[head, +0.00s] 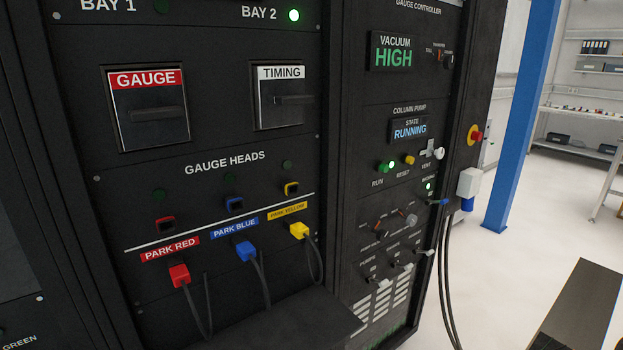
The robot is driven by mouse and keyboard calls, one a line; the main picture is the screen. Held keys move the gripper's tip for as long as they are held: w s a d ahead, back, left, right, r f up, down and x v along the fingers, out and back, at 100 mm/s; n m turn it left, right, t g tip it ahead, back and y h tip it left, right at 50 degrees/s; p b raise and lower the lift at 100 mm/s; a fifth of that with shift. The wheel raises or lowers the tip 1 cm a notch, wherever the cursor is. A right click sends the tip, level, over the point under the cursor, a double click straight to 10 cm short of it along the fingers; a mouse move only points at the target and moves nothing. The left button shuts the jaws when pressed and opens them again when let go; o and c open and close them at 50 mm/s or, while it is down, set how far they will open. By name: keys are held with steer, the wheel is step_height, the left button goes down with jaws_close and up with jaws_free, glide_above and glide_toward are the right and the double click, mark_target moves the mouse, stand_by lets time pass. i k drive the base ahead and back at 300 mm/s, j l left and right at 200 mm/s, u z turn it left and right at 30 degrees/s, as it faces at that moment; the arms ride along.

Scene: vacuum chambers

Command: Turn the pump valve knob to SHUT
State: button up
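The column pump panel (405,165) is on the right side of the dark rack. Its state display (409,130) reads RUNNING. Below it are a green RUN button (391,166) and a yellow RESET button (408,160). Lower down are small rotary knobs, one dark on the left (380,226) and one greyer on the right (410,220). Their labels are too small to read, so I cannot tell which is the pump valve knob or where it points. My gripper is not in view.
Plugs parked in red (179,276), blue (246,251) and yellow (299,231) hang with cables on the left. A dark ledge (290,325) juts out below them. Black cables (447,270) hang at the rack's right edge. A blue post (523,110) stands beyond, with open floor around it.

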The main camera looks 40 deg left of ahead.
mark_target(383, 235)
steer(key=i+l+u, duration=0.15)
steer(key=i+u, duration=0.2)
steer(key=u, duration=0.15)
steer(key=i+l+u, duration=0.35)
steer(key=u, duration=0.15)
steer(key=i+l+u, duration=0.25)
steer(key=l+u, duration=0.25)
steer(key=i+l+u, duration=0.15)
steer(key=l+u, duration=0.35)
steer(key=i+l+u, duration=0.1)
steer(key=l+u, duration=0.15)
steer(key=i+l+u, duration=0.2)
steer(key=l, duration=0.3)
steer(key=k, duration=0.1)
